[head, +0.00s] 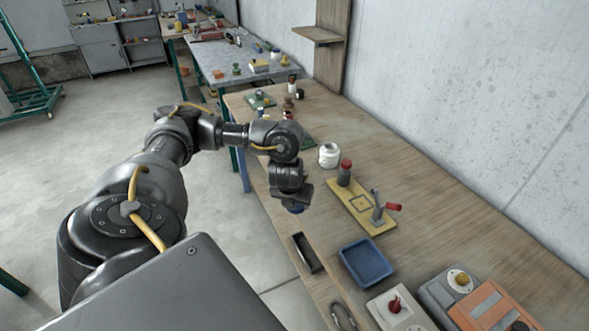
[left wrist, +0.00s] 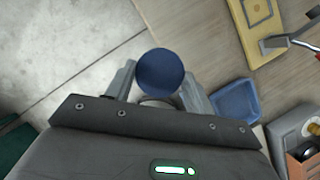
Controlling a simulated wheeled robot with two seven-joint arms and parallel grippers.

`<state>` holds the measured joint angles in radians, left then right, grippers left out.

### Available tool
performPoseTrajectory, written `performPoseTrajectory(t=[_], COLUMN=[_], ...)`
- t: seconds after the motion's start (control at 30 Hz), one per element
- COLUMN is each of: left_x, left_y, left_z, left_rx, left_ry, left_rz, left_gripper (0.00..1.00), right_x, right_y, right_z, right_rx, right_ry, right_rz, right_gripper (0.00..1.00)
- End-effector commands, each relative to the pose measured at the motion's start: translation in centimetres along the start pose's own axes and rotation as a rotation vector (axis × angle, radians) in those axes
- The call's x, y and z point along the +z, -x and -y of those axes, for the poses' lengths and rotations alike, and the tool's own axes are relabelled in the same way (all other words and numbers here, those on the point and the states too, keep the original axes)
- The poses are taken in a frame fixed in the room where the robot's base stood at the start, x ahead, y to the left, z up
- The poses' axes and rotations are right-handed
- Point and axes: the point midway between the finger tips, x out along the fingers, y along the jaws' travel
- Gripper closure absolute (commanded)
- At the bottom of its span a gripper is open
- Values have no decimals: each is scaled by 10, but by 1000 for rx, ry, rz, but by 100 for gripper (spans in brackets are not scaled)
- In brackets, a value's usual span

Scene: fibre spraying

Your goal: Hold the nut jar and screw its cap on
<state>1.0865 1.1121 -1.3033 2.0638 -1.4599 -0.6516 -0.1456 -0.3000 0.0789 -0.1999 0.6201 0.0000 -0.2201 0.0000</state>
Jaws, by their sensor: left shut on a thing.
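My left gripper (head: 293,205) is over the front edge of the wooden bench, pointing down. In the left wrist view its fingers (left wrist: 158,92) are on both sides of a round blue thing (left wrist: 160,74) and are shut on it. I see only its flat round face, so I cannot tell whether it is a loose cap or the top of a jar. A small piece of blue shows under the gripper in the head view. A white jar (head: 329,156) stands upright on the bench beyond the gripper. My right gripper is not in view.
A blue tray (head: 367,263) lies nearer, beside a dark narrow holder (head: 307,253). Control boxes (head: 398,309) stand at the front right. The bench along the wall is clear.

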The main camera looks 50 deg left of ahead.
Motion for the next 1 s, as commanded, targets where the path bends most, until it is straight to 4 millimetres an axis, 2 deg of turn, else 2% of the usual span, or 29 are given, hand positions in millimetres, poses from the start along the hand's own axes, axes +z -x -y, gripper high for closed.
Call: performPoseTrajectory(t=[0.27, 0.47, 0.67, 0.8, 0.9, 1.0], left_x=[-26, -66, -120, -163, -189, -207], left_y=[-14, -28, -42, -49, -51, -50], left_z=[34, 68, 104, 124, 131, 135], left_rx=[90, 221, 416, 598, 723, 822], left_ry=[211, 518, 994, 1429, 1724, 1961], left_rz=[13, 11, 6, -2, -5, -5], left_gripper=[68, 68, 68, 68, 68, 68], right_x=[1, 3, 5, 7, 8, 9], right_y=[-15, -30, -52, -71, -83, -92], right_z=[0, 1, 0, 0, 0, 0], right_rx=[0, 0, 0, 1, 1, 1], right_ry=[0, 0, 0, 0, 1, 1], right_rz=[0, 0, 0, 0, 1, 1], right_gripper=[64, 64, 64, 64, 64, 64])
